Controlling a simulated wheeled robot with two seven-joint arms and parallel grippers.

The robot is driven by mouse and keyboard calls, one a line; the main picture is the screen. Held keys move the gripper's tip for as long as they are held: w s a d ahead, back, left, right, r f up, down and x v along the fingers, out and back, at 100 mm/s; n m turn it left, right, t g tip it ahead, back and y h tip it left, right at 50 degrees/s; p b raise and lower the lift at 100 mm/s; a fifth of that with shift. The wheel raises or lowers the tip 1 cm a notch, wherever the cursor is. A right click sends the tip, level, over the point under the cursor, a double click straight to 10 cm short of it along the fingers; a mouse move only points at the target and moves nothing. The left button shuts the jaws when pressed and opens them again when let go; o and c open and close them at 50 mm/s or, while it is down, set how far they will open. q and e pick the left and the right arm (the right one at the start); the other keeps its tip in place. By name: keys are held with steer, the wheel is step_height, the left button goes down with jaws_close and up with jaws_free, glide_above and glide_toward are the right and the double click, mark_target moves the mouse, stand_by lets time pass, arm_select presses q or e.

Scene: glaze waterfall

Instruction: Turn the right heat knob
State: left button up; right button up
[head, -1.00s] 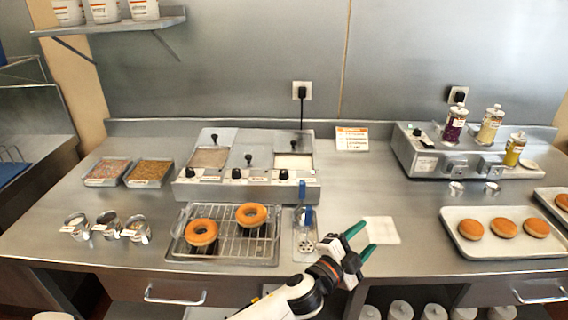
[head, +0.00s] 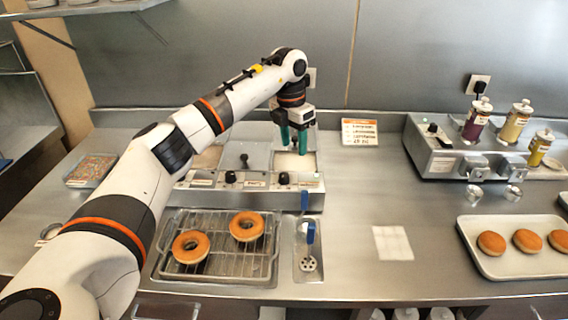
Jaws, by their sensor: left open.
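The glaze warmer (head: 255,198) stands at the back middle of the counter, with a row of black knobs on its front panel. The right heat knob (head: 284,178) is the black one at the panel's right end. My left gripper (head: 294,146) is open, its green fingers pointing down over the right well (head: 296,162), which shows white glaze. The fingertips are above and behind the right knob in the picture, apart from it. The right lid's handle is hidden behind the gripper. My left arm covers the left end of the warmer. My right gripper is not in view.
A wire rack (head: 215,255) with two doughnuts stands in front of the warmer, beside a small tray with a blue-handled tool (head: 309,238). A second appliance (head: 450,158) with bottles and a doughnut tray (head: 490,265) are at right. The counter between is mostly clear.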

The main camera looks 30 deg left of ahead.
mark_target(284, 174)
arm_select(q)
steer(key=shift+y, duration=0.4)
steer(key=f+p, duration=0.1)
steer(key=f, duration=0.2)
steer(key=a+f, duration=0.1)
steer(key=f, duration=0.2)
steer(key=s+a+f+p, duration=0.1)
steer(key=f, duration=0.3)
steer(key=shift+a+p, duration=0.15)
steer(key=shift+p, duration=0.2)
steer(key=shift+n, duration=0.3)
steer(key=c, duration=1)
